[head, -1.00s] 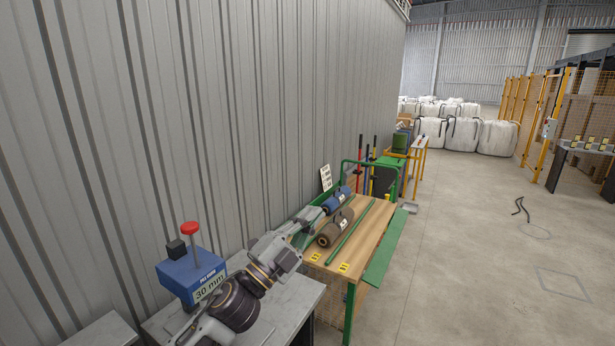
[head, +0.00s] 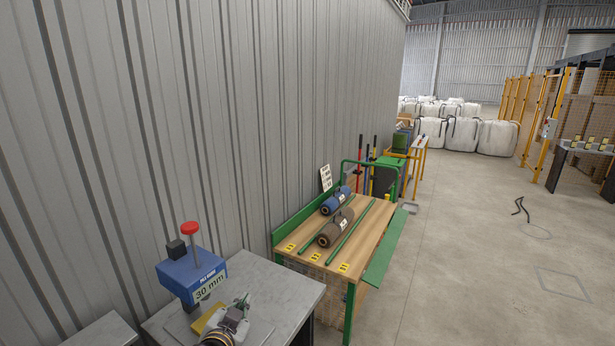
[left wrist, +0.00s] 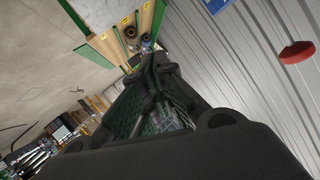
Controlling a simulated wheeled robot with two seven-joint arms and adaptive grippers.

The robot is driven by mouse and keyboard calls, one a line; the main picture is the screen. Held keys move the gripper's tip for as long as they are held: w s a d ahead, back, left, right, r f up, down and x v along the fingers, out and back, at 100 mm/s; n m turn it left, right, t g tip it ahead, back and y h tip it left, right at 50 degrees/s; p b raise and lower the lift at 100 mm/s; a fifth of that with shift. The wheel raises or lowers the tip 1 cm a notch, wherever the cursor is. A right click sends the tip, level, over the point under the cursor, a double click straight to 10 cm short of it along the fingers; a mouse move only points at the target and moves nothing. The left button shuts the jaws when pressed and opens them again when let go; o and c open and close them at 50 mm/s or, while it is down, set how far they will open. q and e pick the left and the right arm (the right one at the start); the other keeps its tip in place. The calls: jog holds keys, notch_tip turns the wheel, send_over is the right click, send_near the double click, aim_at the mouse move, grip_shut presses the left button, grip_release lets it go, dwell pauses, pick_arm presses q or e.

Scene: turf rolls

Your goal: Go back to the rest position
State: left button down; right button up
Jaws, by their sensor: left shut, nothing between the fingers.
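My left gripper (head: 242,300) is low over the grey table (head: 285,289), in front of the blue box and well short of the wooden bench. In the left wrist view its dark fingers (left wrist: 156,66) are together, with nothing between them. My right gripper shows in neither view.
The blue box (head: 190,276) with a red knob (head: 190,228) and a 30 mm label stands close by my left gripper. A corrugated wall (head: 250,100) runs along the left. The floor (head: 450,250) to the right is mostly clear.

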pick_arm(q)
jog(key=s+a+f+n+g, duration=0.25)
jog(key=s+f+g, duration=0.25)
jog(key=s+f, duration=0.45)
jog(key=s+a+f+n+g, duration=0.1)
jog(key=s+a+f+g, duration=0.35)
jog(key=s, duration=0.85)
notch_tip(320, 180, down, 35)
jog(key=s+d+g, duration=0.1)
jog(key=s+g, duration=0.1)
jog(key=s+a+f, duration=0.2)
jog(key=s+f, duration=0.8)
jog(key=s, duration=0.1)
jog(key=s+a+f+g, duration=0.1)
jog(key=s+a+f, duration=0.1)
jog(key=s+f, duration=0.8)
jog(key=shift+s+f+y, duration=0.4)
jog(key=shift+s, duration=0.6)
jog(key=shift+g, duration=0.25)
